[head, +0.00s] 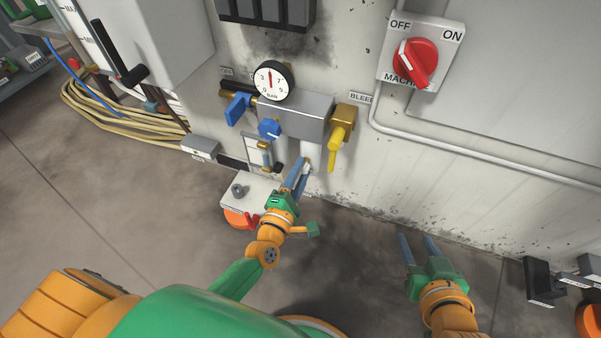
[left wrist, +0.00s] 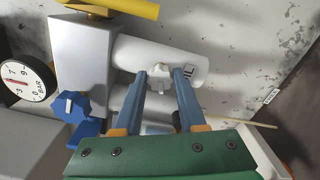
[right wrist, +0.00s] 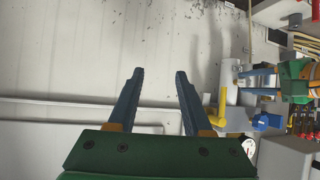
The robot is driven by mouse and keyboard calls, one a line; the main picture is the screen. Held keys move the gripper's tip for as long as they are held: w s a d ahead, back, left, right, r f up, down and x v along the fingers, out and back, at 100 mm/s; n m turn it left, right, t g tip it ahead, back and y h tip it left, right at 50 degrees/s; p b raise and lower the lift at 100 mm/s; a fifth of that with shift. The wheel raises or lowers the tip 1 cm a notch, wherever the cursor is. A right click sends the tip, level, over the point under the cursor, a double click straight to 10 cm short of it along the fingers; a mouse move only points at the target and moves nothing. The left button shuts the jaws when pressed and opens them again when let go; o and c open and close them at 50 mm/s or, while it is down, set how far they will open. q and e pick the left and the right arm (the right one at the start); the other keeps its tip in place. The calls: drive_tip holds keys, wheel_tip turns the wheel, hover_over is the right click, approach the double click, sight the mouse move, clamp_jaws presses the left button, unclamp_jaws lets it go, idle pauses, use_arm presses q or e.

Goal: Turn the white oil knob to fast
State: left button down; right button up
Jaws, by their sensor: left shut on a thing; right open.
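The white oil knob (left wrist: 159,77) sits on the side of a white cylinder (left wrist: 180,62) in the left wrist view. My left gripper (left wrist: 160,76) is shut on the knob, with one blue finger on each side of it. In the head view my left gripper (head: 303,165) reaches up to the white cylinder (head: 313,153) under the grey block.
A grey block (head: 297,112) carries a dial gauge (head: 271,80), a blue knob (head: 269,129) and a yellow lever (head: 338,140). A blue lever (head: 238,108) is at left. A red switch (head: 416,62) is upper right. A white box (head: 240,192) stands left of my left gripper.

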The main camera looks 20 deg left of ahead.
use_arm(q)
drive_tip(key=shift+n, duration=0.4)
use_arm(e)
drive_tip(key=shift+w+a+r+t, duration=0.15)
drive_tip(key=shift+w+r+t, duration=0.15)
drive_tip(key=shift+r, duration=0.15)
use_arm(q)
drive_tip(key=shift+c, duration=2.4)
unclamp_jaws()
drive_tip(key=s+p, duration=0.1)
drive_tip(key=s, duration=0.6)
drive_tip(key=shift+a, duration=0.15)
use_arm(e)
drive_tip(key=s+d+f+g+h, duration=0.1)
drive_tip(key=s+d+f+g, duration=0.1)
drive_tip(key=s+f+g, duration=0.4)
drive_tip(key=s+f, duration=0.1)
drive_tip(key=s, duration=0.1)
drive_tip(key=shift+s+d, duration=0.3)
drive_tip(key=shift+d, duration=0.05)
